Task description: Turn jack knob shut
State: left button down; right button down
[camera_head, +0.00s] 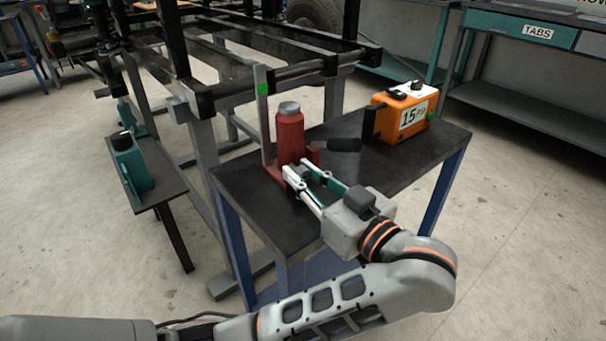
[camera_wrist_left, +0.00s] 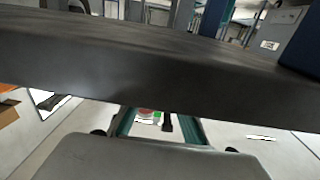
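The red bottle jack (camera_head: 290,137) with a grey top stands upright on the dark table beside the frame. A black lever or handle (camera_head: 343,145) sticks out to its right. My left gripper (camera_head: 299,170) is low in front of the jack's red base, its two fingers apart. I cannot make out the knob; it may be hidden by the fingers. In the left wrist view, my gripper (camera_wrist_left: 157,122) shows teal fingers spread apart, with a small red patch and a dark upright piece seen between them. My right gripper is in neither view.
The dark table (camera_head: 245,195) has an orange box marked 15 (camera_head: 405,110) at the back right. A grey upright with a green mark (camera_head: 263,112) stands just behind the jack. A teal jack-like item (camera_head: 130,160) is on a side shelf. The table's right part is mostly clear.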

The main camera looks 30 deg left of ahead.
pick_arm(q)
jog(key=shift+m, duration=1.4)
jog(key=c, duration=2.1)
grip_release()
jog(key=shift+c, duration=0.2)
jog(key=v, duration=0.7)
jog(key=shift+s+d, duration=0.1)
jog(key=shift+d, duration=0.2)
